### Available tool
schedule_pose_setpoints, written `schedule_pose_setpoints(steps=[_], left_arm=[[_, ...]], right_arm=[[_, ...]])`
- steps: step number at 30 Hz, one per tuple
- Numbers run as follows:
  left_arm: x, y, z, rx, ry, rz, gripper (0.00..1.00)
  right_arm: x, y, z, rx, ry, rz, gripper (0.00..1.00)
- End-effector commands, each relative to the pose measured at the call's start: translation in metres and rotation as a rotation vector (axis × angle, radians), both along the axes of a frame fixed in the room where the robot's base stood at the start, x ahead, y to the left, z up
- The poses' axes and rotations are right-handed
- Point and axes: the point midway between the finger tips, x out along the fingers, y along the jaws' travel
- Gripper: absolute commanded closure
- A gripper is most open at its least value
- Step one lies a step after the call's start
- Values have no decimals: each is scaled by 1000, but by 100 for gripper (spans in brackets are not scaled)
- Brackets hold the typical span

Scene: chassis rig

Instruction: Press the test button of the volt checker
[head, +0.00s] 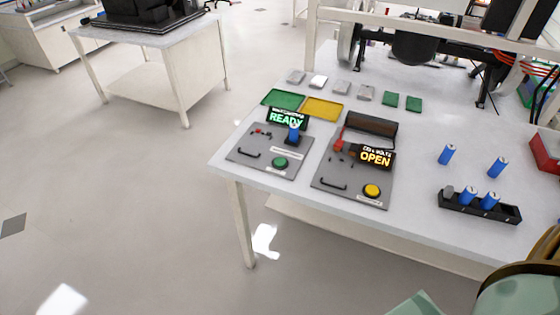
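Two grey panel devices stand side by side on the white table. The left device (248,153) has a sign reading READY in green (286,118), a black handle and a green button (280,162) near its front edge. A blue cell (294,132) stands upright on it below the sign. The right device (345,187) has a sign reading OPEN in orange (375,158), a black handle and a yellow button (372,191). The small print is too small to read, so I cannot tell for sure which is the volt checker. Neither gripper is in view.
A black rack (478,208) holds blue cells and a grey one; two blue cells (447,154) (497,167) stand behind it. Green (283,99) and yellow (322,109) trays lie behind the devices. A red bin (546,150) is at right. The tabletop between devices and rack is clear.

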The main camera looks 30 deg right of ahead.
Motion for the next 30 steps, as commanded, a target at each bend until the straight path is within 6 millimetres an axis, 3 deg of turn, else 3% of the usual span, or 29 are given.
schedule_pose_setpoints(steps=[1,3,30], left_arm=[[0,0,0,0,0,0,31],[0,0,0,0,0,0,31],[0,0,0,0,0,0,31]], right_arm=[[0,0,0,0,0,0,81],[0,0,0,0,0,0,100],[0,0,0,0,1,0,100]])
